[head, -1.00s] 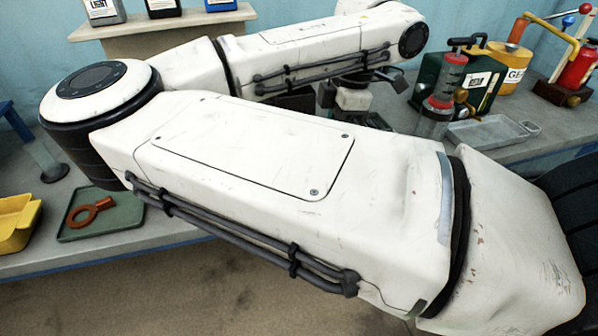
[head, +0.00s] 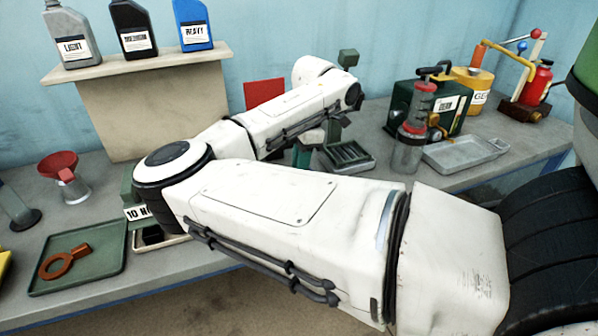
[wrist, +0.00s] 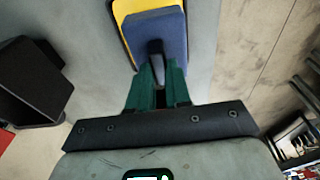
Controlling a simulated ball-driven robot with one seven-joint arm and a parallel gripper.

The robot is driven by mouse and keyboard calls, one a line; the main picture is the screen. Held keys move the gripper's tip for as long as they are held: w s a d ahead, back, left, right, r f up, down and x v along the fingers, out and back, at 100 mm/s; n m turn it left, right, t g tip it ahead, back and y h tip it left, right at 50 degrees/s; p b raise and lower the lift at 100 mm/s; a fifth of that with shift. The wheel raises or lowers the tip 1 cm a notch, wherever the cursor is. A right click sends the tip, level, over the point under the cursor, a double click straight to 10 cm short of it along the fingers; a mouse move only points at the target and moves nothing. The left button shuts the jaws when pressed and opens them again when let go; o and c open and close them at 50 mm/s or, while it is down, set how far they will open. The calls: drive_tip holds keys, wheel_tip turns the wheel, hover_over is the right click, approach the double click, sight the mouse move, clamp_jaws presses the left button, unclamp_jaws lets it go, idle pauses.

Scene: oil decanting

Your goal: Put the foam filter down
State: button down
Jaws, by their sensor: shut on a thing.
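In the wrist view the foam filter (wrist: 160,30) shows as a blue slab with a yellow layer behind it and a dark upright tab. My gripper (wrist: 158,78) has its green fingers shut on that tab. The slab is beyond the fingertips, over the grey bench top; I cannot tell whether it touches the bench. In the head view my gripper (head: 302,154) is partly visible behind my arm, and the filter is hidden there.
A slotted tray (head: 346,157) is near my gripper. A clear pump cylinder (head: 408,145), green case (head: 448,105) and grey tray (head: 465,152) stand right. A green tray (head: 90,277) with an orange ring tool is left. In the wrist view, a dark box (wrist: 35,85) is left.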

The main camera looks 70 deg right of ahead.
drive_tip(key=shift+w+d+f, duration=0.1)
drive_tip(key=shift+w+f, duration=0.05)
drive_tip(key=shift+f, duration=0.1)
drive_tip(key=shift+w+d+f+p, duration=0.1)
drive_tip(key=shift+f+p, duration=0.05)
drive_tip(key=shift+f, duration=0.75)
drive_tip(key=shift+w+d+f+p, duration=0.1)
drive_tip(key=shift+f+p, duration=0.05)
drive_tip(key=shift+f, duration=0.75)
drive_tip(key=shift+f, duration=0.15)
drive_tip(key=c, duration=1.1)
unclamp_jaws()
drive_tip(key=r, duration=0.4)
drive_tip(key=s+r, duration=0.1)
drive_tip(key=r, duration=0.3)
drive_tip(key=d+r, duration=0.1)
drive_tip(key=r, duration=0.3)
drive_tip(key=shift+s+d+r+b, duration=0.1)
drive_tip(key=shift+s+b, duration=0.15)
drive_tip(key=shift+b, duration=0.15)
